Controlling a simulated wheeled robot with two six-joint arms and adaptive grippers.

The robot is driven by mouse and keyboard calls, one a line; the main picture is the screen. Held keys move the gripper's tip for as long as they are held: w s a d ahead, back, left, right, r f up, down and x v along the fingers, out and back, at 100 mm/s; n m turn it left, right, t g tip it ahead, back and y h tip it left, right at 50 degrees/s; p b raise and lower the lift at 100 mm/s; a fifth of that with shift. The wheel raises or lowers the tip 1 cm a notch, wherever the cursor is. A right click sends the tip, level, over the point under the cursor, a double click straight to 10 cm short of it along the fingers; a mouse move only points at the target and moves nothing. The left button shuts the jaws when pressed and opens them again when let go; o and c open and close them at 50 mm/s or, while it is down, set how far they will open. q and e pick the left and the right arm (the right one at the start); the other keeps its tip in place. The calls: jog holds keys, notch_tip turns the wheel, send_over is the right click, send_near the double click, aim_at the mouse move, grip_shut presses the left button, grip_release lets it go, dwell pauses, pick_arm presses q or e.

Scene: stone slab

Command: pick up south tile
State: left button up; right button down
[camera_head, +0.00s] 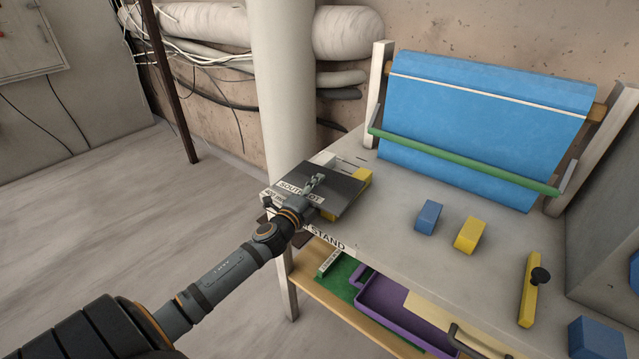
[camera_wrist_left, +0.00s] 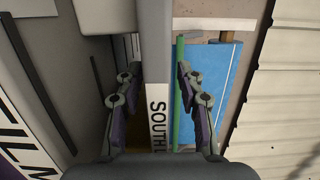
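A dark, flat tile (camera_head: 343,192) with a white label reading "SOUTH" and more letters lies at the left end of the stand's top, on yellow blocks (camera_head: 363,175). My left gripper (camera_head: 315,182) is at the tile's labelled side in the head view and covers part of it. In the left wrist view the two fingers of the left gripper (camera_wrist_left: 160,100) are spread apart. A pale strip with the "SOUTH" label (camera_wrist_left: 158,125) runs between them, with gaps on both sides. Whether a finger touches the tile cannot be told. My right gripper is not in view.
The stand (camera_head: 395,225) carries a blue block (camera_head: 428,217), a yellow block (camera_head: 469,235) and a yellow bar with a black knob (camera_head: 529,290). A blue sheet on a rack (camera_head: 480,115) stands behind. A purple tray (camera_head: 385,300) lies below. A pale column (camera_head: 283,90) rises behind the tile.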

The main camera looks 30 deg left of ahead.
pick_arm(q)
jog(key=shift+c, duration=0.2)
grip_shut()
jog(key=shift+r, duration=0.1)
